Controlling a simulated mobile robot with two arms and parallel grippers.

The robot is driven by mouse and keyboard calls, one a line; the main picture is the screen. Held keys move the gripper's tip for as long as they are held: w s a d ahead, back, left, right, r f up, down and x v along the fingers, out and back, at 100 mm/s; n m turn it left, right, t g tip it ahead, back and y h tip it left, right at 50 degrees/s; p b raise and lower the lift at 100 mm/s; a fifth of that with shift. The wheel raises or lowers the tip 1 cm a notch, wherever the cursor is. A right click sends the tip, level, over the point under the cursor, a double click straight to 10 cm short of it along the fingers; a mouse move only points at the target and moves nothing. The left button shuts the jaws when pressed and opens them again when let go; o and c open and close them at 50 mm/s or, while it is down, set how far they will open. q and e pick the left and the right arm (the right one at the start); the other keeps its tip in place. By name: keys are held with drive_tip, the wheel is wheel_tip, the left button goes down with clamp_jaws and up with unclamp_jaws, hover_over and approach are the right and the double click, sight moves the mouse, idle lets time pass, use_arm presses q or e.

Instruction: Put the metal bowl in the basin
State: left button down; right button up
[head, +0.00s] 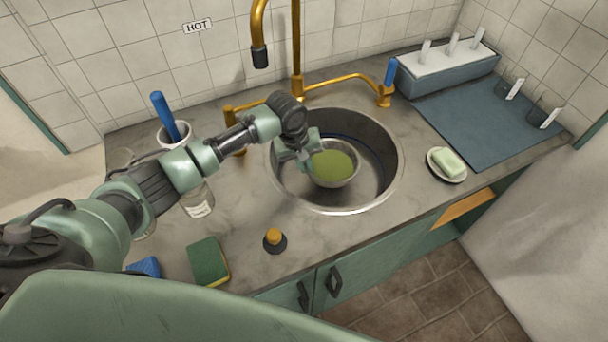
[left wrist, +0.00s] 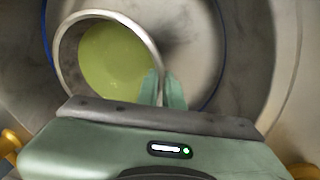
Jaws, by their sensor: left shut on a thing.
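The metal bowl (head: 350,174) has a shiny rim and a green inside. In the head view it is within the outline of the round metal basin (head: 385,150), toward its left side. My left gripper (head: 312,157) reaches over the basin's left edge and is shut on the bowl's rim. In the left wrist view the bowl (left wrist: 112,62) is at upper left, with the fingers (left wrist: 162,90) at its rim and the basin (left wrist: 240,50) behind. I cannot tell whether the bowl touches the basin floor. My right gripper is not in view.
A brass tap (head: 260,40) rises behind the basin. A soap dish (head: 447,165) and a blue mat (head: 485,118) are to the right. A green sponge (head: 208,262), a small orange-topped stopper (head: 273,239) and a glass jar (head: 197,203) stand on the counter at front left.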

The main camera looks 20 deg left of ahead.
use_arm(q)
drive_tip(key=x, duration=0.1)
drive_tip(key=b+x, duration=0.2)
drive_tip(key=shift+s+a, duration=0.1)
drive_tip(key=shift+s, duration=0.2)
drive_tip(key=shift+w+f+b, duration=0.1)
drive_tip(key=shift+f+b, duration=0.35)
drive_tip(key=shift+b, duration=0.1)
drive_tip(key=shift+a+r, duration=0.1)
drive_tip(key=shift+a, duration=0.1)
drive_tip(key=shift+d, duration=0.15)
drive_tip(key=c, duration=1.7)
unclamp_jaws()
drive_tip(key=shift+o, duration=0.7)
drive_tip(key=v, duration=1.2)
